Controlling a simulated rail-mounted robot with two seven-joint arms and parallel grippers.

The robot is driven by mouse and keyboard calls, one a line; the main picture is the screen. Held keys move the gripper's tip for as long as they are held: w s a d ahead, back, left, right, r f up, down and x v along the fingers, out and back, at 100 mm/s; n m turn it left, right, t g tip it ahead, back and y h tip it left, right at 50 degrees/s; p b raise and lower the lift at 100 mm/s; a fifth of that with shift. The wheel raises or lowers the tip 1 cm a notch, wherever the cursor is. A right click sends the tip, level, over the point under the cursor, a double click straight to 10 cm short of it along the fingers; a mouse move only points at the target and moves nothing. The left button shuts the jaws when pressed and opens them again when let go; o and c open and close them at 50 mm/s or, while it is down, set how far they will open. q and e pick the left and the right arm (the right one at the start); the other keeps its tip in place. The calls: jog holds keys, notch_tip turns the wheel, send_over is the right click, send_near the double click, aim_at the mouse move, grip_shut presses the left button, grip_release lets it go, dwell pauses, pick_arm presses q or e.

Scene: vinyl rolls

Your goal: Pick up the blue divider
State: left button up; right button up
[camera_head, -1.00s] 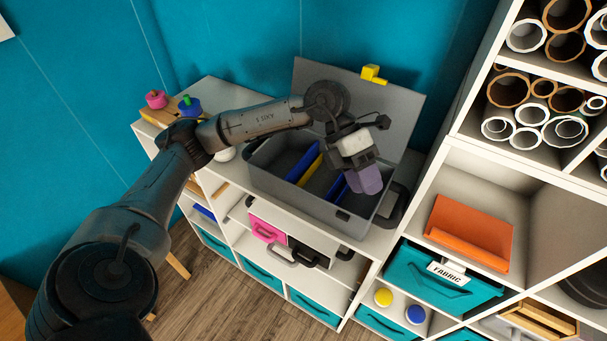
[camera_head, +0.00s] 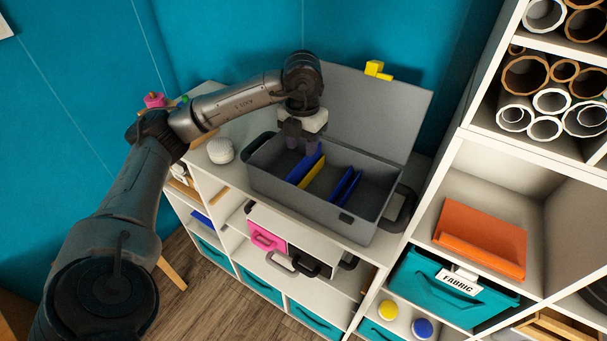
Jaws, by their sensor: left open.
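Blue dividers stand in an open grey box on top of the white cabinet. One blue divider (camera_head: 304,166) is at the left, beside a yellow divider (camera_head: 312,172). Two more blue dividers (camera_head: 345,186) stand close together to the right. My left gripper (camera_head: 302,146) points down over the left part of the box, just above or at the top of the left blue divider. It is open, with purplish fingertips. I cannot tell whether the fingers touch or straddle that divider. My right gripper is not in view.
The grey box (camera_head: 270,181) has its lid (camera_head: 375,110) raised at the back, with a yellow piece (camera_head: 375,69) on its top edge. A white ball (camera_head: 220,150) sits left of the box. A tall white shelf (camera_head: 462,135) with rolls rises at the right.

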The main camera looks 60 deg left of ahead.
aim_at(302, 162)
pick_arm(q)
jog(key=shift+f, duration=0.8)
jog(key=shift+f+p, duration=0.3)
jog(key=shift+f, duration=0.25)
jog(key=shift+s+f+p, duration=0.1)
jog(key=shift+f+p, duration=0.35)
jog(key=shift+f, duration=1.65)
grip_shut()
